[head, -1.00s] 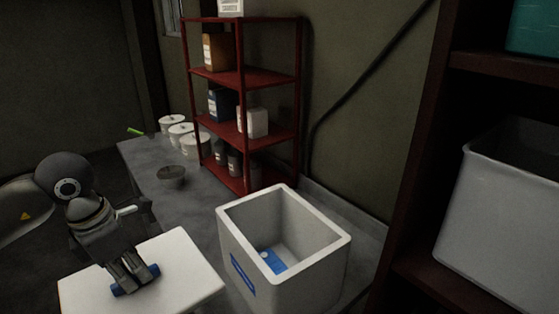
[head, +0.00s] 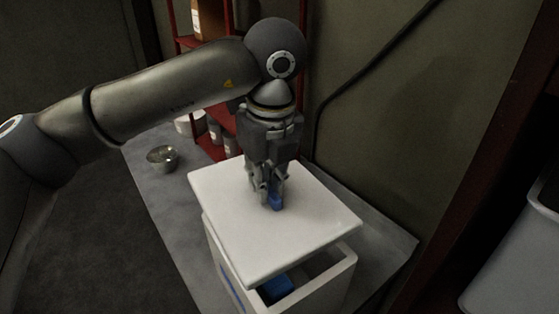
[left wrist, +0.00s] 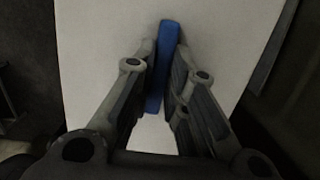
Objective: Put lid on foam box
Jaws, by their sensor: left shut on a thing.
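The white lid (head: 290,232) with a blue handle (head: 276,200) is over the white foam box (head: 341,280). It covers most of the box opening but lies askew, leaving a gap at the near right corner where a blue item (head: 277,288) shows inside. I cannot tell whether the lid touches the rim. My left gripper (head: 268,203) is shut on the blue handle from above. In the left wrist view the handle (left wrist: 162,68) sits between the fingers (left wrist: 158,80), with the lid (left wrist: 100,40) filling the view behind. My right gripper is not in view.
The box stands on a grey table (head: 180,205). A metal bowl (head: 162,158) is to the left, and a red shelf (head: 205,150) with containers is behind my left arm. A wall bounds the right side. A grey bin (head: 520,260) is at the far right.

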